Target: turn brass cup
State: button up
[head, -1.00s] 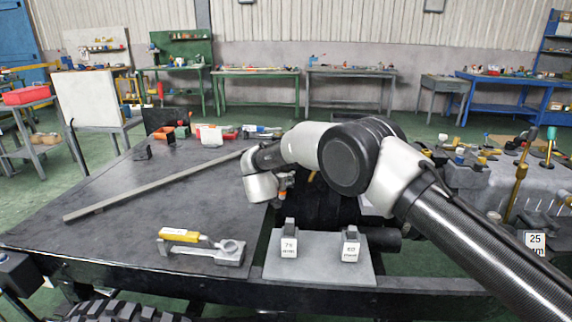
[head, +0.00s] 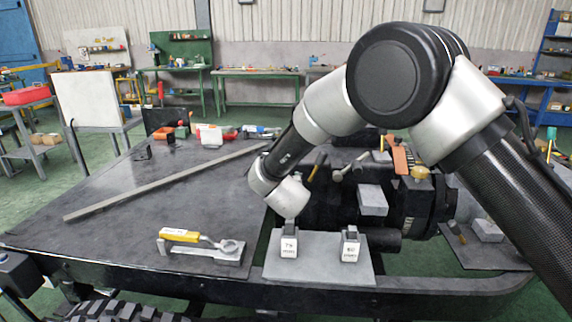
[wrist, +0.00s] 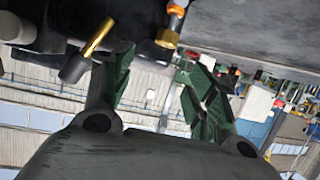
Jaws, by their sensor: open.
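A small brass piece (head: 420,172), probably the brass cup, sits on top of the dark machine (head: 325,205), beside an orange curved part. In the wrist view a brass hex piece (wrist: 167,38) hangs below an orange ring near the top; I cannot tell if it is the same piece. My gripper (wrist: 157,62) has its green fingers spread, with nothing seen held between them.
A grey plate (head: 318,266) with two labelled blocks lies in front of the machine. A yellow-handled tool (head: 180,235) rests on a holder, and a long bar (head: 160,185) crosses the dark table (head: 85,235). A gold lever (wrist: 98,37) is near my left finger in the wrist view.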

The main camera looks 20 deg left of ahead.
jog(key=shift+w+a+r+m+t+h, duration=0.15)
jog(key=shift+w+r+m+t+h, duration=0.2)
jog(key=shift+w+r+m+h, duration=0.35)
jog(key=shift+w+a+r+m+t+h, duration=0.1)
jog(key=shift+w+r+m+t+h, duration=0.3)
jog(key=shift+r+h, duration=0.5)
jog(key=shift+w+a+r+m+t+h, duration=0.15)
jog(key=shift+w+r+m+t+h, duration=0.15)
jog(key=shift+r+m+h, duration=0.45)
